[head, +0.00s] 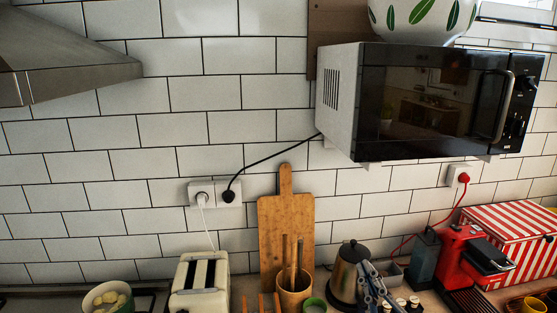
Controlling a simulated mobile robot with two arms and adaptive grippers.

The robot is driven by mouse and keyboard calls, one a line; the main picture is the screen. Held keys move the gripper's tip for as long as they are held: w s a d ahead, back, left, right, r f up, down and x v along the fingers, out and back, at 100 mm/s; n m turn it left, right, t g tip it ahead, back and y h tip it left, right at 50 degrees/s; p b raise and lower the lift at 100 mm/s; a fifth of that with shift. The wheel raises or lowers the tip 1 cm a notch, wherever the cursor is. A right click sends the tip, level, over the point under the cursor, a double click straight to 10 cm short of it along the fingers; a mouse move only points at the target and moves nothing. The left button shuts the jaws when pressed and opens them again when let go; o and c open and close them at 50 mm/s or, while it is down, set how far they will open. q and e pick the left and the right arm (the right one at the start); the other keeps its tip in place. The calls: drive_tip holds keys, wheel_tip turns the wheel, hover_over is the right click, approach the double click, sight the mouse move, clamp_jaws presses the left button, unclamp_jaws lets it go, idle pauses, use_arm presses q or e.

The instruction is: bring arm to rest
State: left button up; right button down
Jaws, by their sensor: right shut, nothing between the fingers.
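My right gripper (367,270) shows at the bottom edge, right of centre, as dark grey-blue linked fingers pointing up. It is shut and empty. In the picture it overlaps the right side of a metal kettle (345,272) with a dark handle; I cannot tell whether they touch. My left gripper is not in view.
A microwave (345,95) is mounted on the tiled wall, with a leaf-patterned bowl (420,18) on top. Along the counter stand a cream toaster (200,275), a cutting board (285,215), a utensil pot (294,292), a red coffee machine (460,255) and a striped box (510,230).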

drive_tip(key=s+d+f+m+g+h, duration=0.2)
drive_tip(key=f+g, duration=0.1)
drive_tip(key=f, duration=0.3)
drive_tip(key=s+d+f+m+g+h, duration=0.1)
drive_tip(key=s+d+f+m+g, duration=0.15)
drive_tip(key=f, duration=0.45)
drive_tip(key=s+a+f+m+g+y, duration=0.1)
drive_tip(key=s+f+g, duration=0.4)
drive_tip(key=s+f, duration=0.55)
drive_tip(key=s+a+f+m+g, duration=0.1)
drive_tip(key=s+f+m+g, duration=0.1)
drive_tip(key=s+f+g, duration=0.8)
drive_tip(key=s+f+t+b, duration=0.1)
drive_tip(key=s+f+b, duration=0.15)
drive_tip(key=f, duration=1.25)
drive_tip(key=s+f+t+b, duration=0.15)
drive_tip(key=f+b, duration=0.25)
drive_tip(key=f, duration=1.1)
drive_tip(key=s+d+f+b, duration=0.1)
drive_tip(key=s+f+b, duration=0.1)
drive_tip(key=s+f, duration=0.6)
drive_tip(key=s+d+f+b, duration=0.2)
drive_tip(key=s+f+b, duration=0.1)
drive_tip(key=s+f, duration=0.6)
wheel_tip(320, 180, down, 4)
drive_tip(key=shift+d+f+n+g, duration=0.2)
drive_tip(key=shift+f+n+g, duration=0.05)
drive_tip(key=shift+n+g, duration=0.15)
